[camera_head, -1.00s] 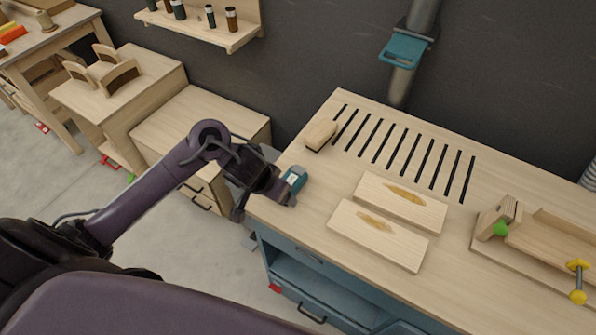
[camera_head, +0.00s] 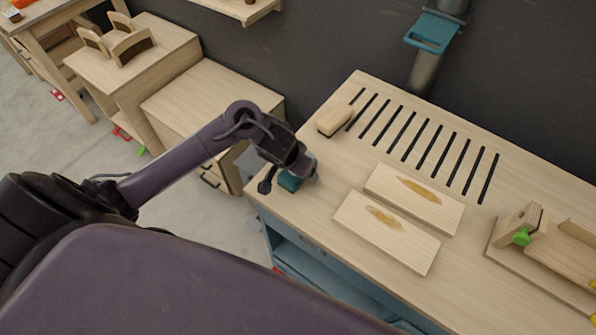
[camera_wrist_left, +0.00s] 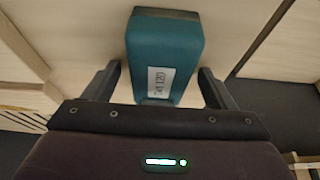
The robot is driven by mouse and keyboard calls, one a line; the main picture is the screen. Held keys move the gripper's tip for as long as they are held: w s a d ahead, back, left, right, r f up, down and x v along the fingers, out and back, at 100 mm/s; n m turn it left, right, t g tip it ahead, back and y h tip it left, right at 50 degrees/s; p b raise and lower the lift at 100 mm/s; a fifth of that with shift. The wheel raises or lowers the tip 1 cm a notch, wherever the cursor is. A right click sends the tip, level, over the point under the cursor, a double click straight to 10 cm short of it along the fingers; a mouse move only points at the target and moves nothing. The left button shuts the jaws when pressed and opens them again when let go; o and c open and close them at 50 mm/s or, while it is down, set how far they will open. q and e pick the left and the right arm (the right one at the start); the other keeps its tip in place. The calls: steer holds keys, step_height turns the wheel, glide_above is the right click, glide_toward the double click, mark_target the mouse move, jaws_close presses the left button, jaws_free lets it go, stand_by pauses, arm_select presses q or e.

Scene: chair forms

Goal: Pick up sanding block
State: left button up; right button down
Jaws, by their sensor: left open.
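The sanding block is a teal block with a dark face (camera_head: 290,181) on the near left corner of the workbench. In the left wrist view the block (camera_wrist_left: 165,50) bears a white label and extends between the two fingers. My left gripper (camera_head: 287,187) is over the block, with its fingers open on either side of it. In the left wrist view a gap shows between the block and each finger of my gripper (camera_wrist_left: 160,90). My right gripper is out of view.
A wooden block (camera_head: 335,120) lies by the slots. A wooden jig with a green knob (camera_head: 522,237) is at the right. A low cabinet (camera_head: 212,102) stands left of the bench.

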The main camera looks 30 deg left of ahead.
arm_select(q)
steer(key=shift+r, duration=0.1)
steer(key=c, duration=1.1)
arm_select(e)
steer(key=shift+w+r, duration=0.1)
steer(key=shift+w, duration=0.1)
